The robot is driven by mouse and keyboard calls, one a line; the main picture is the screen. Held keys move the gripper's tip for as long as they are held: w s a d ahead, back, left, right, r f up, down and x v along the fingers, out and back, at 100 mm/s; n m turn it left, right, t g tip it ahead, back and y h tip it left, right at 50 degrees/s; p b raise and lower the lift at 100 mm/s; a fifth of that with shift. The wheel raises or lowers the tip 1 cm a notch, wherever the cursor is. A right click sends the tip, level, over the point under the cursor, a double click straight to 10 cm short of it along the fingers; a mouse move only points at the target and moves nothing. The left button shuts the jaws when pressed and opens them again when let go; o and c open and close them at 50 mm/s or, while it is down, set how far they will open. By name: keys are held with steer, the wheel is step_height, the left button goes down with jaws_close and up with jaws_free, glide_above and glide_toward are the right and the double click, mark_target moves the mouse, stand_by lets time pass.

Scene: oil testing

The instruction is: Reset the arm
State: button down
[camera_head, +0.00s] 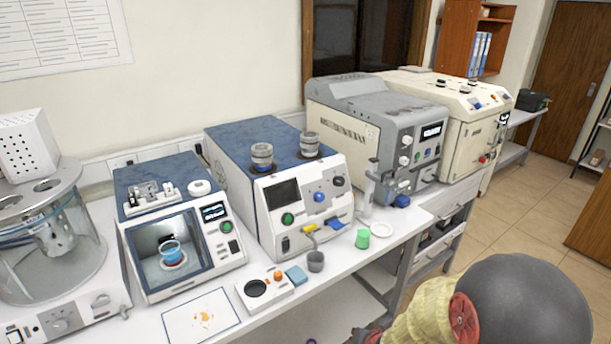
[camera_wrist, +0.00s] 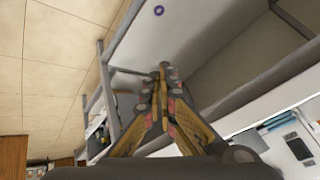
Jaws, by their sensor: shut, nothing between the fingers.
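My gripper (camera_wrist: 162,72) shows in the wrist view with its two fingers together and nothing between them. It is off the bench, with the bench's lower shelf and metal legs beyond it. In the head view, my arm, with a yellow sleeve and a dark rounded link, fills the bottom right, in front of the bench's front edge. The gripper's fingertips cannot be made out there.
The white bench (camera_head: 372,247) holds several testing machines, including a blue-topped one (camera_head: 292,195) and a smaller one with a window (camera_head: 180,225). A green cup (camera_head: 362,239) and a grey cup (camera_head: 316,261) stand near its front edge. Tiled floor (camera_head: 530,195) is open at right.

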steer(key=s+d+r+n+g+h, duration=0.1)
steer(key=s+d+r+n+g, duration=0.1)
steer(key=s+r, duration=0.95)
steer(key=s+d+r+n+g+h, duration=0.1)
steer(key=s+d+r+n+g, duration=0.15)
steer(key=s+r, duration=0.9)
step_height(320, 180, up, 9)
steer(key=t, duration=0.3)
steer(key=shift+s+a+m, duration=0.2)
steer(key=shift+s+m, duration=0.1)
steer(key=shift+m, duration=0.05)
